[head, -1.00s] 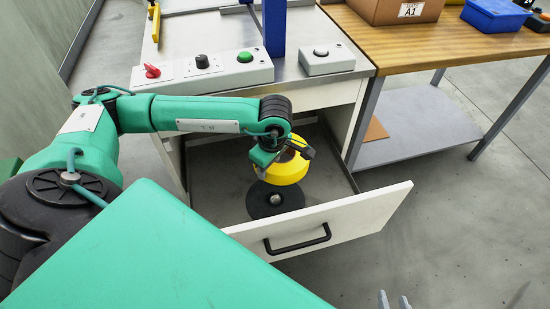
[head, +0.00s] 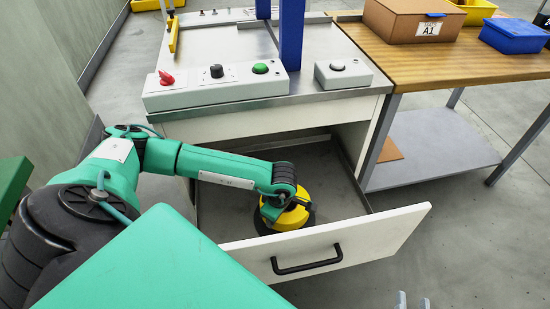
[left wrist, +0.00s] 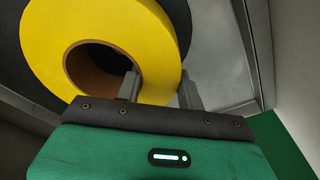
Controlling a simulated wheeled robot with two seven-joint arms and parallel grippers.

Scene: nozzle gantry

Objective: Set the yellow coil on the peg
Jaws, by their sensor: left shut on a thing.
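The yellow coil (head: 292,218) is in the open drawer, low over the black round base (head: 262,229) of the peg. The peg itself is hidden by the coil and my gripper. My left gripper (left wrist: 159,86) is shut on the coil's wall, with one finger in the bore and one outside. In the left wrist view the coil (left wrist: 50,35) shows a brown core, and its bore is dark. I cannot tell whether the peg is inside the bore or whether the coil touches the base. My right gripper (head: 413,301) shows only its fingertips, apart and empty, at the bottom edge.
The drawer front (head: 375,238) with its black handle stands around the work area. Above is a bench with a switch box (head: 215,88) and a blue post (head: 291,35). A wooden table (head: 460,65) with a cardboard box (head: 405,22) stands at right.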

